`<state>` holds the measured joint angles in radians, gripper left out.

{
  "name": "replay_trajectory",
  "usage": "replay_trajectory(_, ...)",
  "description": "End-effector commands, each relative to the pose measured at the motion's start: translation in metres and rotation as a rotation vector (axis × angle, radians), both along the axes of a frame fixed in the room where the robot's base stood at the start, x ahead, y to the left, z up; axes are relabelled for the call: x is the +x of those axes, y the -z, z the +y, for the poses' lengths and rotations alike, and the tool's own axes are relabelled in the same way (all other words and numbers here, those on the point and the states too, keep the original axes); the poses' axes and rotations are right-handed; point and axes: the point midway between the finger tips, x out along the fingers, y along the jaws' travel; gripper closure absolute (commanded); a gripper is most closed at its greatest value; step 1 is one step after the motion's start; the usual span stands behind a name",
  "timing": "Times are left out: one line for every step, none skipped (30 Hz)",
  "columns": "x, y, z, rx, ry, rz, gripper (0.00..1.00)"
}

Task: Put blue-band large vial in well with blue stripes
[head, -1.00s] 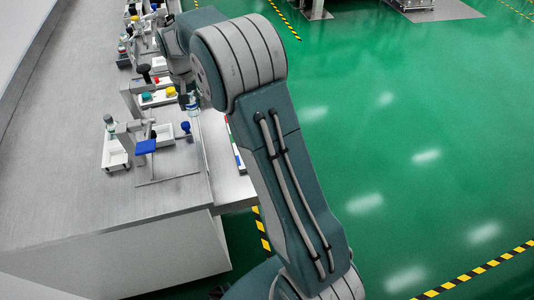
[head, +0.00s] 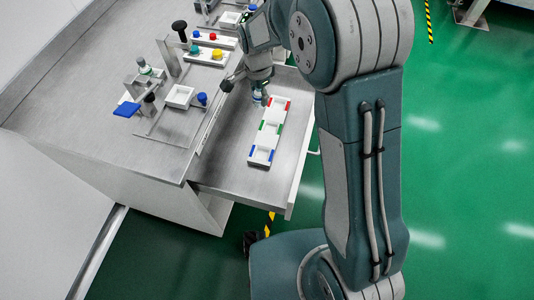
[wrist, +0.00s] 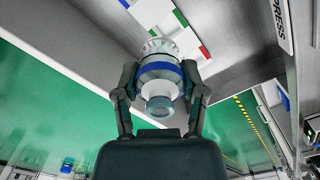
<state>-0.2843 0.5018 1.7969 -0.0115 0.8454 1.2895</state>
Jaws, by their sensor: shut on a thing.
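The blue-band large vial (wrist: 160,70) fills the middle of the wrist view, clear and whitish with a blue band around it. My gripper (wrist: 160,82) is shut on it, one finger on each side. In the head view my gripper (head: 260,88) holds the vial (head: 257,97) at the far, red-striped end of a white tray of wells. The well with blue stripes (head: 262,155) is at the tray's near end and looks empty. I cannot tell the vial's height above the tray. The tray (wrist: 163,14) also shows behind the vial in the wrist view.
The tray lies on a lower grey metal shelf (head: 230,165) with bare room around it. Left of it, the higher bench (head: 75,115) carries a stand with a blue plate (head: 126,110), a white dish (head: 180,96) and racks with coloured caps (head: 204,56).

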Motion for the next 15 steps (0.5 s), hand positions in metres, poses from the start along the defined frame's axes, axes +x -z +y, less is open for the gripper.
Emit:
replay_trajectory(-0.014, 0.006, 0.014, -0.002, 0.057, 0.004, 0.82)
replay_trajectory(-0.02, 0.01, 0.02, -0.002, 0.099, 0.003, 0.82)
replay_trajectory(-0.03, 0.014, 0.027, -0.002, 0.157, 0.003, 0.82)
replay_trajectory(-0.037, 0.017, 0.031, -0.001, 0.199, 0.003, 0.82)
replay_trajectory(-0.044, 0.021, 0.035, 0.0, 0.241, 0.004, 0.82)
replay_trajectory(-0.054, 0.025, 0.039, 0.002, 0.299, 0.004, 0.82)
replay_trajectory(-0.061, 0.027, 0.042, 0.004, 0.341, 0.005, 0.82)
replay_trajectory(-0.069, 0.03, 0.045, 0.006, 0.385, 0.006, 0.82)
replay_trajectory(-0.079, 0.034, 0.05, 0.007, 0.441, 0.006, 0.82)
replay_trajectory(-0.087, 0.037, 0.052, 0.008, 0.485, 0.007, 0.82)
replay_trajectory(-0.095, 0.039, 0.055, 0.01, 0.528, 0.008, 0.82)
replay_trajectory(-0.105, 0.043, 0.058, 0.011, 0.585, 0.009, 0.82)
replay_trajectory(-0.113, 0.045, 0.061, 0.011, 0.626, 0.009, 0.82)
replay_trajectory(-0.121, 0.048, 0.063, 0.011, 0.666, 0.01, 0.82)
replay_trajectory(-0.13, 0.051, 0.067, 0.011, 0.716, 0.01, 0.82)
